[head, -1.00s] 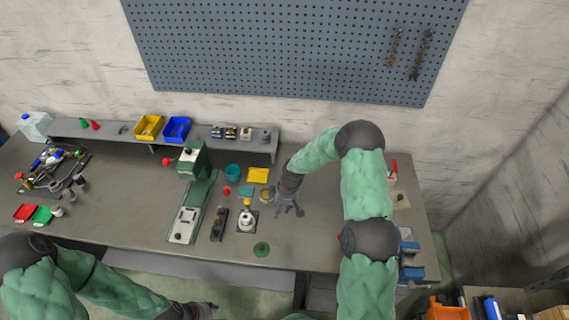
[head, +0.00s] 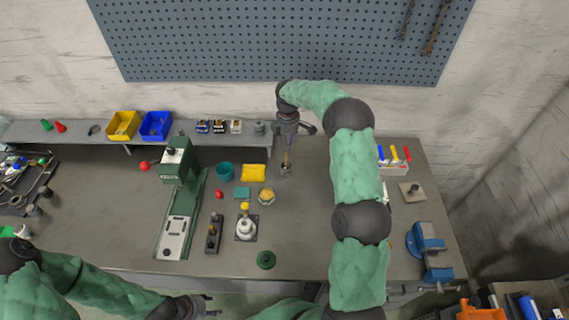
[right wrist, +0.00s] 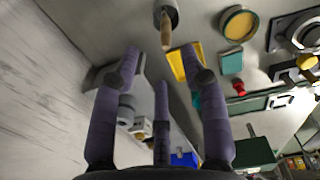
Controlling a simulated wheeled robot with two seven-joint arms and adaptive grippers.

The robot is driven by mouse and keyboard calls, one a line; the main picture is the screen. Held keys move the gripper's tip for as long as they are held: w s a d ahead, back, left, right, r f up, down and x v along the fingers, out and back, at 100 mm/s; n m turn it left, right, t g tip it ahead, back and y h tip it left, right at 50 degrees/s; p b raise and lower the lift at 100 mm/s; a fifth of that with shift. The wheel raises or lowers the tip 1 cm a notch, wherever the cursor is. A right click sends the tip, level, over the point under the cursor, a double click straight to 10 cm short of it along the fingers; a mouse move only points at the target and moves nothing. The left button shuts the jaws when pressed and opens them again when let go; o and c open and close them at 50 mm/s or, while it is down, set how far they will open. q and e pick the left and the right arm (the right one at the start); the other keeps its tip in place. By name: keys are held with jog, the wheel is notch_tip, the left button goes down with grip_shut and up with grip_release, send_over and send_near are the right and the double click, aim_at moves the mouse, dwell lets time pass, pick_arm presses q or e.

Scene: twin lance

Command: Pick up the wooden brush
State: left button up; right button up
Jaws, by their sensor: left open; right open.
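The wooden brush (head: 287,160) stands upright in a small grey cup (head: 286,171) near the back of the bench. In the right wrist view the brush's pale handle (right wrist: 166,32) points out of the cup at the top of the picture. My right gripper (head: 293,130) is open and empty, just behind the brush in the head view. In the right wrist view its spread purple fingers (right wrist: 160,62) are close to the handle but not around it. My left gripper (head: 205,304) is open and empty, low at the bench's front edge.
A raised shelf (head: 100,134) ends just left of my right gripper. A blue vise (head: 428,240) is at the right. Bench space in front of the brush is clear.

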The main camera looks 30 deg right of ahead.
send_over(286, 167)
jog(key=f, duration=0.5)
jog(key=shift+w+d, duration=0.4)
jog(key=f, duration=0.4)
jog(key=shift+s+a, duration=0.2)
jog(key=shift+a, duration=0.1)
jog(key=shift+w+f, duration=0.1)
jog(key=shift+f, duration=0.35)
grip_shut()
